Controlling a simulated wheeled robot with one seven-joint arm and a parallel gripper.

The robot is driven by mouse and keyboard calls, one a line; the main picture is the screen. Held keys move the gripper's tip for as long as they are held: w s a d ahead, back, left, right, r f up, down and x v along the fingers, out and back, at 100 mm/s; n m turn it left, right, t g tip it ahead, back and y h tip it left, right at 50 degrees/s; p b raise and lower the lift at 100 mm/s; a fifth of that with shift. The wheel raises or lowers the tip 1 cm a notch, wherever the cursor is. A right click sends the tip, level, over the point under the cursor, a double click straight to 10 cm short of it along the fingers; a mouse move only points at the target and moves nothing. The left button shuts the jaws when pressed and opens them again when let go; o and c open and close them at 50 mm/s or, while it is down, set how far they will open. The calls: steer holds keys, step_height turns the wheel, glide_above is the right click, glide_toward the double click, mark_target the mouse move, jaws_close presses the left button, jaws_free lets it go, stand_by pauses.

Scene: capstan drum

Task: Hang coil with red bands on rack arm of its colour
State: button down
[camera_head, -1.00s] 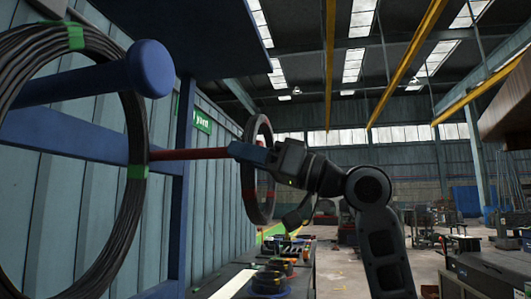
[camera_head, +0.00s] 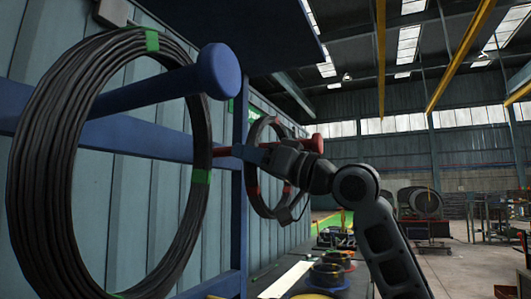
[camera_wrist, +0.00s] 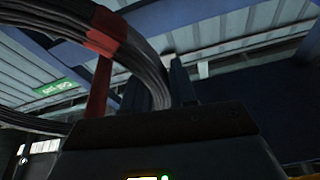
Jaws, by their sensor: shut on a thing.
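The dark coil with red bands (camera_head: 256,203) hangs upright in the middle of the head view. My gripper (camera_head: 256,155) is shut on its rim; the wrist view shows the coil (camera_wrist: 150,60) running between the fingers, with a red band (camera_wrist: 106,32) beside them. The red rack arm (camera_head: 303,144) shows on both sides of the coil, its thick red end to the right. It appears to pass through the ring; my gripper hides the crossing. In the wrist view a red bar (camera_wrist: 98,90) shows below the band. Contact between coil and arm cannot be told.
A large coil with green bands (camera_head: 40,170) hangs on a blue arm (camera_head: 150,92) in the left foreground. A blue rack post (camera_head: 240,130) stands behind. A bench with small coils (camera_head: 325,275) lies below; open floor is to the right.

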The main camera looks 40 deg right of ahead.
mark_target(255, 177)
steer(key=shift+w+a+f+b, duration=0.1)
steer(key=shift+w+f+b, duration=0.15)
steer(key=shift+f+b, duration=0.25)
steer(key=shift+w+a+f+b, duration=0.1)
steer(key=shift+w+f+b, duration=0.2)
steer(key=shift+f, duration=0.25)
steer(key=shift+f+b, duration=0.55)
steer(key=shift+f, duration=0.2)
